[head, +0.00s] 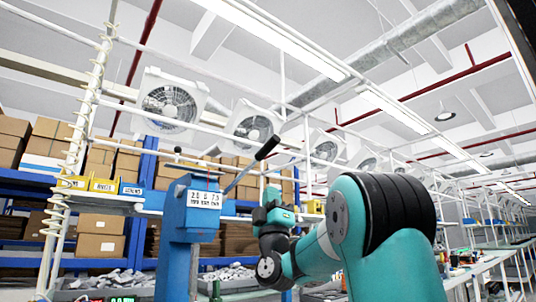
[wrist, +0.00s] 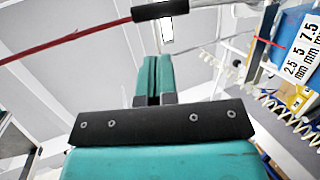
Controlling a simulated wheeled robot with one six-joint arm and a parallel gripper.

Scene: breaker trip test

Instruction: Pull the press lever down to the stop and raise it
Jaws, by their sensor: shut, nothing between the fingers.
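The blue press (head: 193,215) stands left of centre in the head view, with a white number plate on its head. Its lever (head: 242,178) slants up and to the right, ending in a black handle (head: 268,147). My gripper (head: 271,193) is below the handle, apart from it, to the right of the press. In the wrist view my gripper (wrist: 155,60) has its teal fingers shut together and empty. The black handle (wrist: 160,10) crosses the top of that view beyond the fingertips, with a gap between. The press's number plate (wrist: 302,45) shows at upper right.
Small yellow and blue bins (head: 102,185) sit on a rail left of the press. Blue shelving with cardboard boxes (head: 100,235) stands behind. Trays of metal parts (head: 110,281) lie below. A long bench (head: 490,262) runs off to the right. A coiled hose (wrist: 285,115) hangs at right.

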